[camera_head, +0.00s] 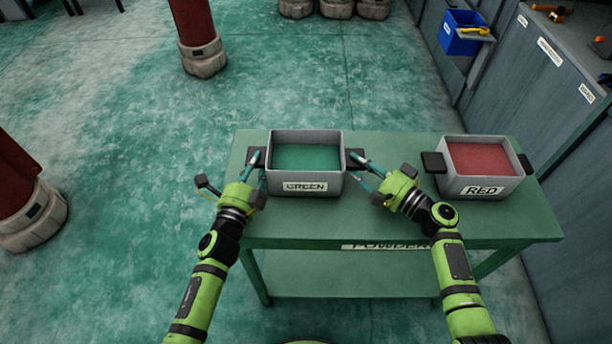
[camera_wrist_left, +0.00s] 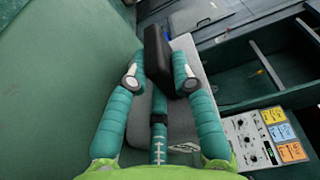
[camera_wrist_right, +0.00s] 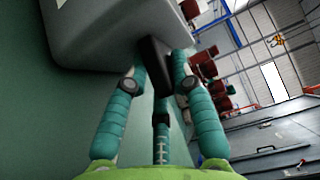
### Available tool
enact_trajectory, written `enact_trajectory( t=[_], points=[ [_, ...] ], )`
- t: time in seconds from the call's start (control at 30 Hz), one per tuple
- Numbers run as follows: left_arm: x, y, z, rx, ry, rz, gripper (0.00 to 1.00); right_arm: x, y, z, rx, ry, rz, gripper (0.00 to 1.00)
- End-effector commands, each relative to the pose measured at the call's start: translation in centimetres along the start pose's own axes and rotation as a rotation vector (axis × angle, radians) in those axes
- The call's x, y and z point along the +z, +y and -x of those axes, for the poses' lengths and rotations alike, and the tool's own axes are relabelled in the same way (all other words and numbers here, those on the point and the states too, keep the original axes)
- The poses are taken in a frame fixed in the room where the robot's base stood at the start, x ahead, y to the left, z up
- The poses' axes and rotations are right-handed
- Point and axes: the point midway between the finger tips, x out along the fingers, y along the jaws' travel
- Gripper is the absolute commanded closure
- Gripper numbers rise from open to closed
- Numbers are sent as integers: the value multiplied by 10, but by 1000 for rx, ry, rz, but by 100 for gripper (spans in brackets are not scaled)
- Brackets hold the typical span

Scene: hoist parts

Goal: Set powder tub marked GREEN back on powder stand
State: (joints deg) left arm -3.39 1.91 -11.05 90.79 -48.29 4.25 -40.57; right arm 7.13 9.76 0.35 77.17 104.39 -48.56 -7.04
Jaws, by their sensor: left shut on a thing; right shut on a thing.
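The grey powder tub marked GREEN (camera_head: 306,187), with green powder inside, is upright over the left part of the green powder stand (camera_head: 400,218). I cannot tell whether its base rests on the top. My left gripper (camera_head: 257,166) is shut on its left black handle, which shows between the fingers in the left wrist view (camera_wrist_left: 156,55). My right gripper (camera_head: 364,168) is shut on its right black handle, which shows in the right wrist view (camera_wrist_right: 155,68). The stand's front label is partly hidden by my right arm.
A grey tub marked RED (camera_head: 482,186) with red powder stands at the stand's right end. Free tabletop lies between the tubs. A grey cabinet (camera_head: 535,85) with a blue bin (camera_head: 460,40) runs along the right. Red posts (camera_head: 195,35) stand on the floor behind.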

Motion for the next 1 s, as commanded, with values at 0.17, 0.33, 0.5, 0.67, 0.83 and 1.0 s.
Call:
enact_trajectory(
  t=[0.17,0.33,0.5,0.67,0.83,1.0],
  points=[
    [-1,1,-1,-5,1,2,100,1,2,-1,-4,-4,1,100],
    [0,3,-1,-6,1,1,100,0,5,0,-3,-3,0,100],
    [0,4,-1,-6,2,0,48,0,5,0,-4,-3,1,100],
    [-2,5,-1,-5,4,1,48,1,5,-1,-4,-3,0,100],
    [-2,10,1,6,4,-3,48,2,6,-1,-5,-5,-1,48],
    [-3,9,1,4,6,-1,48,2,6,-2,-4,-7,-1,48]
  ],
)
